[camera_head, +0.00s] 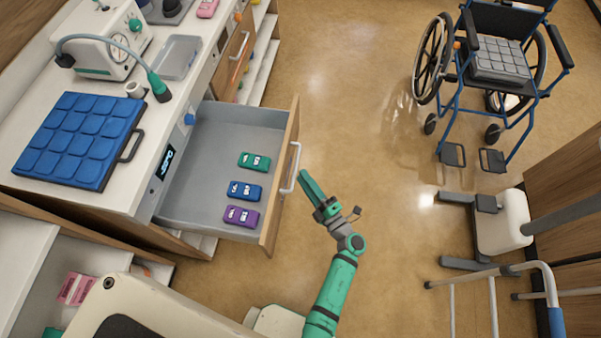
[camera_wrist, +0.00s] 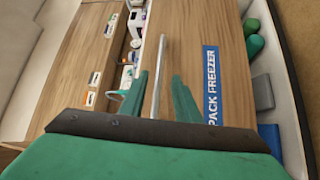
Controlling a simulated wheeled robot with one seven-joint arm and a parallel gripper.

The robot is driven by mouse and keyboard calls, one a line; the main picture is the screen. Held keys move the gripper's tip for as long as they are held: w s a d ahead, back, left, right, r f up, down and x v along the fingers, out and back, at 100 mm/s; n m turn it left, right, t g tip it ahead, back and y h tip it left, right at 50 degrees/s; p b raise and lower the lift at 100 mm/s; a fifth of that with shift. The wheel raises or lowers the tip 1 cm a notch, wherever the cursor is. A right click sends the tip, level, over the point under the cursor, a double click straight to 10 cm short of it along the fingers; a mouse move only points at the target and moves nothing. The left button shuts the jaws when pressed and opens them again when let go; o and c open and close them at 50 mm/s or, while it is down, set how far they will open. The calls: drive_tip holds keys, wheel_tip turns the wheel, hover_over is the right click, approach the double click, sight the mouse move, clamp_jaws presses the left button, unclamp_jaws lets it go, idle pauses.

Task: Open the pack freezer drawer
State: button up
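The pack freezer drawer (camera_head: 225,125) is pulled well out of the counter and shows its grey inside. Its wooden front also shows in the wrist view (camera_wrist: 215,35), with a blue "PACK FREEZER" label (camera_wrist: 212,85). The pale bar handle (camera_head: 291,168) is on the outer face; in the wrist view the handle (camera_wrist: 158,75) appears between my fingers. My gripper (camera_head: 305,178) is just right of the handle. Its two green fingers (camera_wrist: 160,76) stand apart, with gaps to the bar on both sides. Whether the tips reach past the bar is unclear.
Green (camera_head: 254,161), blue (camera_head: 244,191) and purple (camera_head: 241,216) packs lie in the drawer. A blue padded pack (camera_head: 75,135) and a white machine (camera_head: 100,45) are on the counter. A wheelchair (camera_head: 500,70) and walker (camera_head: 490,280) stand right. The floor between is clear.

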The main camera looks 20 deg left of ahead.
drive_tip(key=v, duration=0.7)
drive_tip(key=shift+s+d, duration=0.1)
drive_tip(key=shift+d, duration=0.1)
drive_tip(key=shift+a, duration=0.15)
drive_tip(key=shift+s, duration=0.1)
drive_tip(key=s+d+r+m+t+h, duration=0.1)
drive_tip(key=s+d+r+m+h, duration=0.2)
drive_tip(key=s+r+m+h, duration=0.2)
drive_tip(key=s+d+r+m+t+h, duration=0.2)
drive_tip(key=s+r+m+h, duration=0.3)
drive_tip(key=s+m, duration=0.6)
drive_tip(key=s+d+r+m+t+h, duration=0.1)
drive_tip(key=s+d+r+m+h, duration=0.3)
drive_tip(key=m, duration=0.7)
drive_tip(key=s+r+h, duration=0.2)
drive_tip(key=s, duration=0.2)
drive_tip(key=shift+r+m+t, duration=0.15)
drive_tip(key=shift+m+t, duration=0.15)
drive_tip(key=shift+m, duration=0.1)
